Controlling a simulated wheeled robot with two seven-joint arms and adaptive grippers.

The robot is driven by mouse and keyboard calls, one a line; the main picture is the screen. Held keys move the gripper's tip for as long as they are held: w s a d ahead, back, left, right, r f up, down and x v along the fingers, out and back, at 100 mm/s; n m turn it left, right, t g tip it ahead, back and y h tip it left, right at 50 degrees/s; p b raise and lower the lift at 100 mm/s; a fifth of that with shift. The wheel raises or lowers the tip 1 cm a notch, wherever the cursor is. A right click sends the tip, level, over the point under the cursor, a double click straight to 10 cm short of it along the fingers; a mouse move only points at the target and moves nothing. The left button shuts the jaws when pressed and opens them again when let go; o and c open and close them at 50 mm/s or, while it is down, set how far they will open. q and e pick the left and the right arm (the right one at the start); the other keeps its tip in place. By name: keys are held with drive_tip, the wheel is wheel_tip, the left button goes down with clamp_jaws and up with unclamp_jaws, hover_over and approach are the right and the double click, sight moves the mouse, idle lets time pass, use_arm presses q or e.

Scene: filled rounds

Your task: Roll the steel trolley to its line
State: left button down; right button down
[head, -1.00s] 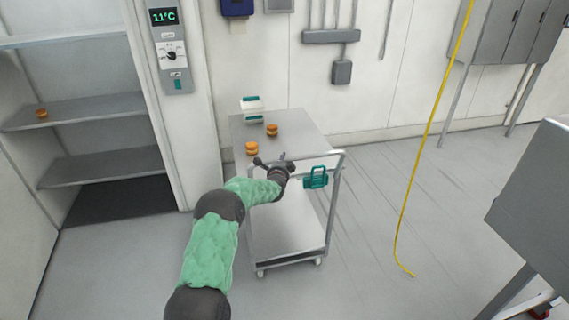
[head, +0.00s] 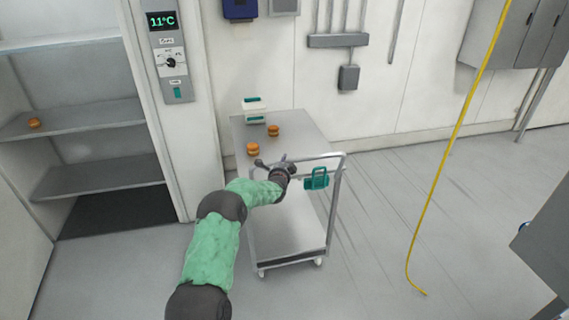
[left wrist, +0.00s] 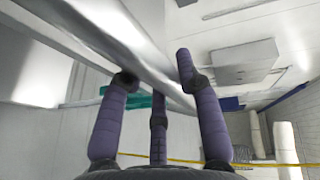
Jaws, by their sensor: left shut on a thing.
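The steel trolley (head: 288,228) stands upright on the floor near the wall, with a top deck and a lower shelf. My left gripper (head: 276,168) is shut on the trolley's push bar at the near end. In the left wrist view my left gripper's dark fingers (left wrist: 158,88) are around the shiny bar (left wrist: 110,38). A teal tag-like piece (head: 316,178) hangs on the bar to the right of the gripper. I cannot make out a marked floor line for the trolley. My right gripper is not in view.
Two brown rounds (head: 253,149) (head: 273,130) and a white-green box (head: 254,110) ride on the trolley. Open shelving (head: 95,117) with another round (head: 34,122) is left. A yellow cord (head: 436,175) hangs right of the trolley. A grey unit stands far right (head: 550,245). Floor between is clear.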

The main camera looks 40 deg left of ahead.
use_arm(q)
drive_tip(key=shift+a+r, duration=0.2)
drive_tip(key=shift+r, duration=0.15)
drive_tip(key=c, duration=1)
unclamp_jaws()
drive_tip(key=shift+w, duration=0.1)
drive_tip(key=shift+o, duration=0.8)
drive_tip(key=shift+w+f, duration=0.1)
drive_tip(key=shift+f, duration=0.15)
drive_tip(key=shift+s+d, duration=0.15)
drive_tip(key=shift+s, duration=0.15)
drive_tip(key=v, duration=1.1)
drive_tip(key=shift+s, duration=0.25)
